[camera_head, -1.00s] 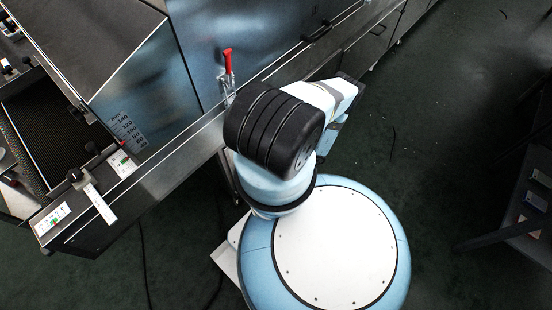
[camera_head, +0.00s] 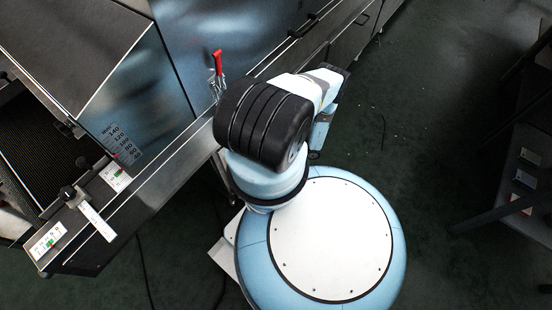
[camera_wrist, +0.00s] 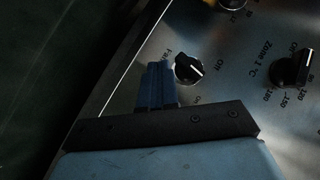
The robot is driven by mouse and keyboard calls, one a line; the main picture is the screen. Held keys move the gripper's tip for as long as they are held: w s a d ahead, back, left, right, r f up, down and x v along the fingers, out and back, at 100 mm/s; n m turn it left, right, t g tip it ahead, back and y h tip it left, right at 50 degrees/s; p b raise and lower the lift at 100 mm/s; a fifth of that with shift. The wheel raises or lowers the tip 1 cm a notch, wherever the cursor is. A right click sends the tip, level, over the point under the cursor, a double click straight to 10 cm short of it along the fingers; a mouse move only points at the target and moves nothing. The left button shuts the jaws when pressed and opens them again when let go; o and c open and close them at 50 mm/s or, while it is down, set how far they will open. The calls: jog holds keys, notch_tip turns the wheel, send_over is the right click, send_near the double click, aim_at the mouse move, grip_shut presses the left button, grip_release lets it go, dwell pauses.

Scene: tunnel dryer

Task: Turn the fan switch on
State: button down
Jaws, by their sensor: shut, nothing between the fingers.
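The fan switch (camera_wrist: 188,69) is a round black knob with a white pointer line, on a brushed metal panel in the wrist view. In the head view, my arm's bulk hides the switch and my gripper.
In the head view, the metal dryer (camera_head: 160,85) with a red-handled clamp (camera_head: 217,60) stands left of my base. Dark open floor (camera_head: 400,110) lies to the right.

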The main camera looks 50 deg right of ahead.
jog(key=shift+r, duration=0.15)
jog(key=shift+r, duration=0.65)
